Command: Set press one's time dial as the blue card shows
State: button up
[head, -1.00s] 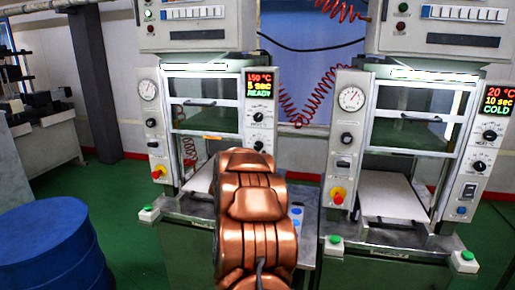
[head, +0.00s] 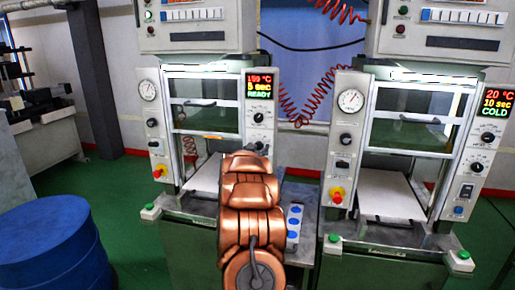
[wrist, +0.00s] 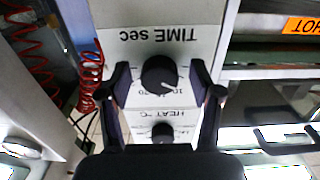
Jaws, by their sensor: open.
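The time dial (wrist: 158,74), a black knob under the inverted label "TIME sec", shows in the wrist view on a press's white panel. My gripper (wrist: 168,82) is open, one dark finger on either side of this dial. I cannot tell whether they touch it. The heat dial (wrist: 162,132) is just below it in the picture. In the head view my arm stands before the left press, whose display (head: 259,85) reads 5 sec and READY; its upper dial (head: 258,118) shows and my gripper is mostly hidden. I cannot make out a blue card.
The right press (head: 395,195) displays 20 °C, 10 sec, COLD. A plate with blue discs (head: 294,226) lies between the presses. A blue drum (head: 45,245) stands at the lower left. A red coiled hose (wrist: 88,75) hangs beside the panel. An orange HOT label (wrist: 302,26) is at the right.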

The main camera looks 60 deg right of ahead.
jog(key=c, duration=1.1)
jog(key=shift+c, duration=0.2)
jog(key=shift+f+m+b, duration=0.1)
jog(key=shift+m+b, duration=0.3)
jog(key=shift+b, duration=0.25)
jog(key=m+b, duration=0.6)
jog(key=m, duration=0.2)
jog(key=m+b, duration=0.7)
jog(key=m, duration=0.1)
jog(key=shift+r+m, duration=0.2)
jog(key=shift+m, duration=0.5)
